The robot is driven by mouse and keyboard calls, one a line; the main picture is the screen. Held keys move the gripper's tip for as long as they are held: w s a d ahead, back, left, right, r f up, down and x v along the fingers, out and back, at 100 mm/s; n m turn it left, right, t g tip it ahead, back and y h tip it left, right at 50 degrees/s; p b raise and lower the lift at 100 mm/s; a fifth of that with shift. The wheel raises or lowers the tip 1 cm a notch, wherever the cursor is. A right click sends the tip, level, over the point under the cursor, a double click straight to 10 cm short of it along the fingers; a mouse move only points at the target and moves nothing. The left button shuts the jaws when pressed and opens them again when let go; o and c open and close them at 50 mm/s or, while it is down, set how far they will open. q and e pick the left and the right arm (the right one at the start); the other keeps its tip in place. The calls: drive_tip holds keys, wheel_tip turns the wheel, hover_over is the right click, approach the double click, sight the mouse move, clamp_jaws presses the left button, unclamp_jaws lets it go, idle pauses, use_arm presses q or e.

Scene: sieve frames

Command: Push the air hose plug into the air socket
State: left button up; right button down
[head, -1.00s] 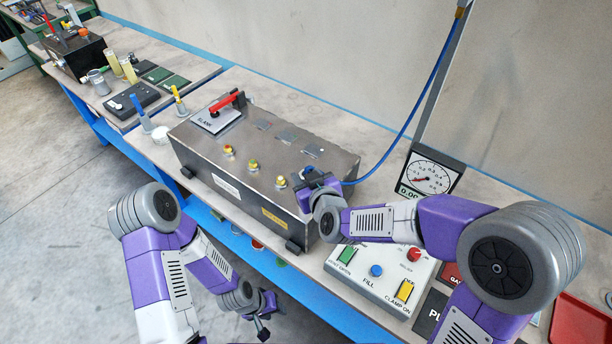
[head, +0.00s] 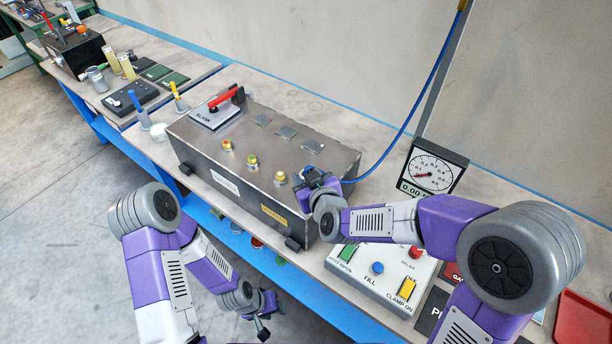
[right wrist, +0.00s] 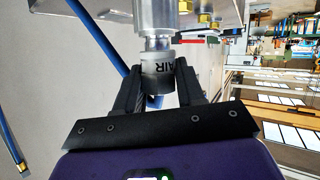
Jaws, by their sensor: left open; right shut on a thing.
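My right gripper (head: 318,187) is at the near right end of the grey metal box (head: 205,160). In the right wrist view its fingers (right wrist: 155,75) are shut on the air hose plug (right wrist: 158,66), whose light collar is marked AIR. A silver cylinder (right wrist: 155,14) stands in line with the collar, against the box side; I cannot tell where plug and air socket meet or how deep the plug sits. The blue hose (head: 408,115) runs from behind this gripper up the wall. My left gripper (head: 265,312) is open and empty, low in front of the bench.
A pressure gauge (head: 432,172) stands right of the box, its needle low. A white control panel (head: 375,285) with coloured buttons lies in front of it. Brass-coloured fittings (head: 252,162) and a red-handled clamp (head: 227,97) are on the box top. A red tray (head: 580,325) is at lower right.

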drive_tip(key=shift+f+b, duration=0.4)
drive_tip(key=shift+f, duration=0.15)
drive_tip(key=shift+f, duration=0.1)
drive_tip(key=c, duration=0.6)
unclamp_jaws()
drive_tip(key=v, duration=0.7)
drive_tip(key=shift+s+p, duration=0.3)
drive_tip(key=shift+p, duration=0.05)
drive_tip(key=shift+d, duration=0.1)
